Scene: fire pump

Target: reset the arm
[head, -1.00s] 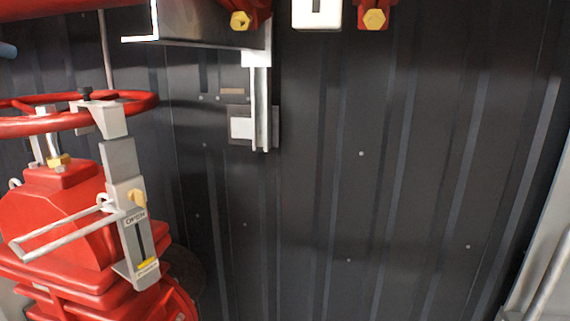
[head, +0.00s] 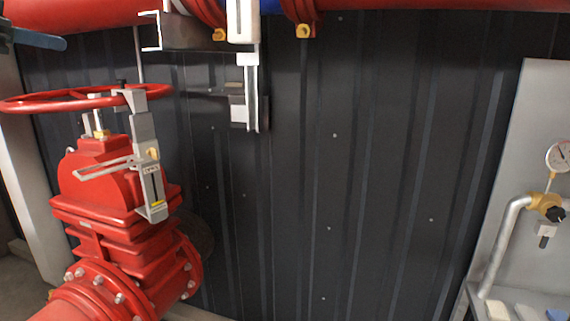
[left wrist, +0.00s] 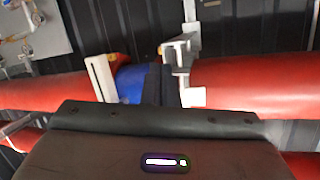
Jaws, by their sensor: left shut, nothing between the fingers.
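In the left wrist view a dark housing with a small lit bar fills the lower part; I take it as part of my left gripper (left wrist: 163,86). Nothing held shows. The housing overlaps the red pipe (left wrist: 250,83) in the picture; I cannot tell how far apart they are. In the head view I make out neither gripper for sure. My right gripper shows in no frame.
A red valve (head: 100,185) with a handwheel (head: 60,102) stands at the left. A white slotted piece (head: 240,20) and a metal bracket (head: 190,38) hang near the pipe. A gauge (head: 559,156) is at right. The dark wall (head: 370,180) between is clear.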

